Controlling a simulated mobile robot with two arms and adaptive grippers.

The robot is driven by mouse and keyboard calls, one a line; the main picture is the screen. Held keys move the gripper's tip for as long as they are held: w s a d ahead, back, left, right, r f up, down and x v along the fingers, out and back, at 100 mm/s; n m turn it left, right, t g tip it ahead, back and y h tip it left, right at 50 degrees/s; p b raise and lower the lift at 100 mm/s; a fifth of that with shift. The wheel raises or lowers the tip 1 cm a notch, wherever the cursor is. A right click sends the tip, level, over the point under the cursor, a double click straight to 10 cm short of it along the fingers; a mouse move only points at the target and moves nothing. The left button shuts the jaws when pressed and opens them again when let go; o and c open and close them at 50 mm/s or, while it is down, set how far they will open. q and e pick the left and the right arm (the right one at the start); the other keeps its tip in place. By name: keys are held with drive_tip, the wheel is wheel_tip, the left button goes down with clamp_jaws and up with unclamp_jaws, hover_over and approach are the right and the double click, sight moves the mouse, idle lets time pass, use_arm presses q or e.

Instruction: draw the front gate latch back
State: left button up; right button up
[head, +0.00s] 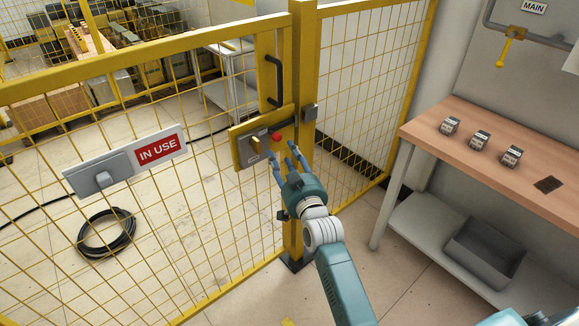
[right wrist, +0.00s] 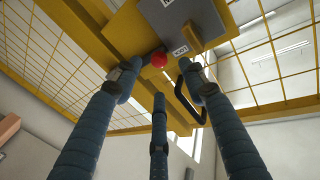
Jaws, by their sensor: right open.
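The front gate (head: 150,62) is a yellow mesh gate and stands against its post (head: 302,60). Its latch (head: 252,148) is a grey box on a yellow plate with a brass-coloured lever. A red knob (head: 277,136) is at the box's right side, with a dark bar running toward a grey keeper (head: 309,112) on the post. My right gripper (head: 285,155) is open and empty, its fingers pointing up just below the red knob. In the right wrist view, the red knob (right wrist: 157,59) shows between the spread fingertips; contact cannot be told. My left gripper is not in view.
A black gate handle (head: 275,80) is above the latch. An "IN USE" sign with a grey switch box (head: 100,176) hangs on the mesh at left. A wooden bench (head: 480,125) with small devices stands at right. A coiled black cable (head: 106,232) lies beyond the mesh.

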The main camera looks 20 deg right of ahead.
drive_tip(key=s, duration=0.5)
drive_tip(key=shift+a, duration=0.15)
drive_tip(key=s+a+f+n+g+y, duration=0.1)
drive_tip(key=s+a+f+g, duration=0.1)
drive_tip(key=f, duration=0.8)
drive_tip(key=s+a+f+g, duration=0.1)
drive_tip(key=s+f+g, duration=0.1)
drive_tip(key=f, duration=0.9)
drive_tip(key=s+a+f+n+g, duration=0.1)
drive_tip(key=s+f+g, duration=0.2)
drive_tip(key=s+f, duration=0.55)
drive_tip(key=s+f+n+g, duration=0.15)
drive_tip(key=s+f, duration=0.45)
drive_tip(key=f, duration=0.6)
drive_tip(key=s+d+f+g, duration=0.2)
drive_tip(key=s+f, duration=0.4)
drive_tip(key=s, duration=0.6)
drive_tip(key=s+d+f+g, duration=0.1)
drive_tip(key=s+f+g, duration=0.2)
drive_tip(key=s, duration=1)
drive_tip(key=s+d+f+g, duration=0.2)
drive_tip(key=s+f+g, duration=0.1)
drive_tip(key=s+f, duration=0.6)
drive_tip(key=s+n, duration=0.1)
drive_tip(key=s, duration=0.2)
drive_tip(key=shift+s+d+f, duration=0.3)
drive_tip(key=shift+s, duration=0.05)
drive_tip(key=shift+g, duration=0.25)
drive_tip(key=shift+c, duration=0.7)
